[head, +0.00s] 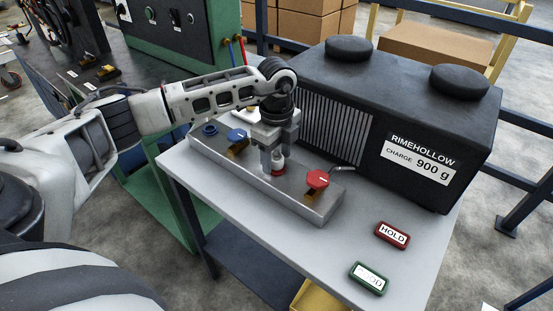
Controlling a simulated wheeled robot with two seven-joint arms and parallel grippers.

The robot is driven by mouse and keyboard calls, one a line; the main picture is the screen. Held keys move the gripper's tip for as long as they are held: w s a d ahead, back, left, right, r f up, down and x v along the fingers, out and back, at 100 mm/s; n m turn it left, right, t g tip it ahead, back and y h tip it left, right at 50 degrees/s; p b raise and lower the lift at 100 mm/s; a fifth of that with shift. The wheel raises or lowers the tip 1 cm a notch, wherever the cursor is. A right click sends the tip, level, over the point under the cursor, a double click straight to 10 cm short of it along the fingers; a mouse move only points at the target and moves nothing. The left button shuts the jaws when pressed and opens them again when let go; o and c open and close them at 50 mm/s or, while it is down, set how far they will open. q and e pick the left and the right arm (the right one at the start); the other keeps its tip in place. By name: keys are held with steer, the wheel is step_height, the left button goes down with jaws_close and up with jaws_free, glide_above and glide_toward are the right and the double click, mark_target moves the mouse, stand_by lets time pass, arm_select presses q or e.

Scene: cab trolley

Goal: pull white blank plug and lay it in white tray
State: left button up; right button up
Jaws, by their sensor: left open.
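A grey metal block (292,195) lies along the front of the trolley top. My left gripper (278,160) points down over the block, open, its fingers around a small white piece (278,162) that looks like the white blank plug. A red ring (278,172) shows at the foot of this piece. The fingers partly hide it, and I cannot tell whether they touch it. I cannot make out a white tray. My right gripper is not in view.
A red knob (317,179) stands right of the gripper, and a blue knob (237,136) and a blue ring (210,129) left. A black charge unit (400,115) stands behind. HOLD (392,235) and green (369,279) tags lie on the clear right front.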

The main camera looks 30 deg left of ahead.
mark_target(277, 151)
arm_select(q)
jaws_close()
steer(key=shift+w+r+p, duration=0.1)
steer(key=shift+r+p, duration=0.4)
steer(key=shift+r, duration=0.05)
steer(key=shift+r+p, duration=2)
steer(key=shift+r, duration=0.5)
